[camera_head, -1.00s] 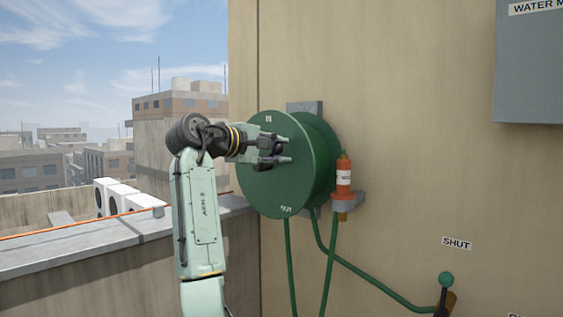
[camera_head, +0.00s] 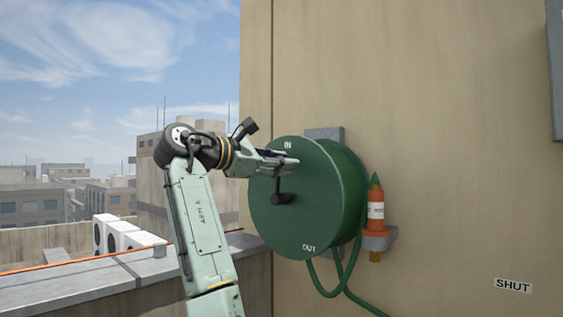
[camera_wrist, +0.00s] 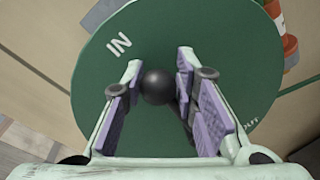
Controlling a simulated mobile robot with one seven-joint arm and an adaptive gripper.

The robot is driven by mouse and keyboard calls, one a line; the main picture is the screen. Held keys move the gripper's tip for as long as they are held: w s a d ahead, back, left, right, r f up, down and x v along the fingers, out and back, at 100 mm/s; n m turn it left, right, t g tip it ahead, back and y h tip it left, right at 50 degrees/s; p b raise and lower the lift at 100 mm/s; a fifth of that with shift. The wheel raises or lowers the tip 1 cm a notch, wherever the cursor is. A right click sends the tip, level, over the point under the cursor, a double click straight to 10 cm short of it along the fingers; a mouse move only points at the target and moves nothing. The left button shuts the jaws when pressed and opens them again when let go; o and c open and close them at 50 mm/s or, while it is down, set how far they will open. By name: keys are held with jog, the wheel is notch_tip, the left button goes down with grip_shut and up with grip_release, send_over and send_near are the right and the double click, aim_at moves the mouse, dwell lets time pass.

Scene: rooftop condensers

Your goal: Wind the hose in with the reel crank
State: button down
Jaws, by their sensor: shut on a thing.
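The green hose reel (camera_head: 330,215) is mounted on the wall, its round face marked IN at the top and OUT at the bottom. A black crank (camera_head: 282,197) stands out from the face. My gripper (camera_head: 290,160) is at the upper part of the face, reaching in from the left. In the wrist view, the round black crank knob (camera_wrist: 158,86) sits between the purple-padded fingers of my gripper (camera_wrist: 160,68), which is shut on it. In the head view the fingers hide the knob. The green hose (camera_head: 330,290) hangs below the reel.
An orange nozzle with a white band (camera_head: 376,211) stands in a grey bracket (camera_head: 377,240) just right of the reel. A SHUT sign (camera_head: 513,285) is on the wall at lower right.

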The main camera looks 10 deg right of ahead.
jog(key=shift+w+a+f+n, duration=0.15)
jog(key=shift+w+a+n, duration=0.15)
jog(key=shift+w+n, duration=0.15)
jog(key=shift+f, duration=0.2)
jog(key=c, duration=1.2)
grip_release()
jog(key=shift+a+r, duration=0.1)
jog(key=shift+a, duration=0.05)
jog(key=shift+r, duration=0.1)
jog(key=v, duration=1.2)
